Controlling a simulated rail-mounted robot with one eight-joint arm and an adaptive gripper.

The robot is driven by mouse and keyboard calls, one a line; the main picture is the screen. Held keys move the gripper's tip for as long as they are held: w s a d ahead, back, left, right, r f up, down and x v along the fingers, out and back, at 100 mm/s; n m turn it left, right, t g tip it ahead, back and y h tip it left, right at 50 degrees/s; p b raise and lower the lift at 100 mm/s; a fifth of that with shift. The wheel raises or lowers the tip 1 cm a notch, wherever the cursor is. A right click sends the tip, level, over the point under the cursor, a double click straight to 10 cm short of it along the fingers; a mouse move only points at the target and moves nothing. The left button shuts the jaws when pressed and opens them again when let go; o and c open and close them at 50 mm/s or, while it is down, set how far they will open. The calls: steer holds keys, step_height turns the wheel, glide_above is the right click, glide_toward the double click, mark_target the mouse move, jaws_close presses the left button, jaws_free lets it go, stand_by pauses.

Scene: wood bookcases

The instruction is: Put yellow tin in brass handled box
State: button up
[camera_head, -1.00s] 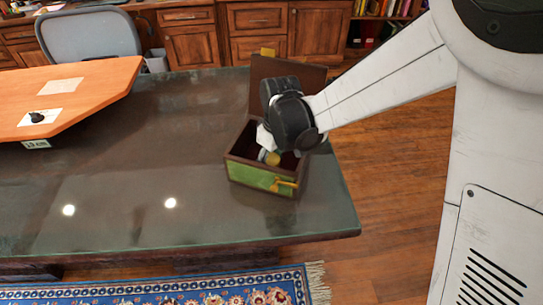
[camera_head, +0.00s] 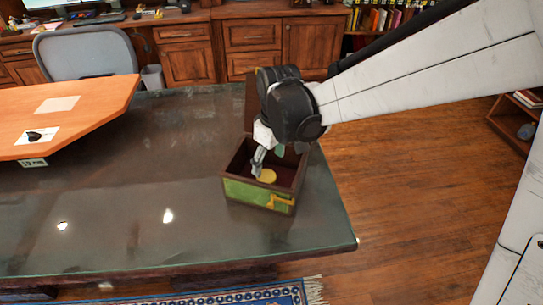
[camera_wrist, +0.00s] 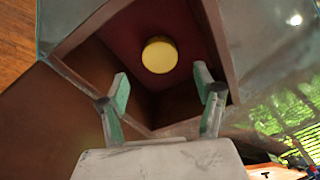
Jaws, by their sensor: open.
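The yellow tin (camera_head: 267,176) lies inside the brass handled box (camera_head: 243,190), on its dark red floor. The box is green and brown with a brass handle (camera_head: 282,202) on its front, and its lid stands open at the back. In the wrist view the round yellow tin (camera_wrist: 159,55) sits between and beyond my fingertips, apart from both. My gripper (camera_wrist: 164,90) is open and empty over the box opening. In the head view my gripper (camera_head: 258,168) reaches down into the box's mouth, partly hiding its inside.
The box stands near the right end of a dark glass-topped desk (camera_head: 110,215). An orange-brown raised board (camera_head: 70,95) lies at the left with papers on it. The desk's front and left middle are clear.

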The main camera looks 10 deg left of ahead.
mark_target(270, 179)
steer(key=s+d+r+m+t, duration=0.1)
steer(key=s+d+r+m, duration=0.15)
steer(key=d+r, duration=0.5)
steer(key=s+d+r+m+t, duration=0.25)
steer(key=d+r, duration=0.25)
steer(key=d, duration=0.5)
steer(key=s+d+m+t+h, duration=0.1)
steer(key=s+d+m+t, duration=0.2)
steer(key=s+d+m, duration=0.4)
steer(key=s+d, duration=0.3)
steer(key=d, duration=0.4)
steer(key=shift+s+d+r, duration=0.15)
steer(key=shift+s+r, duration=0.05)
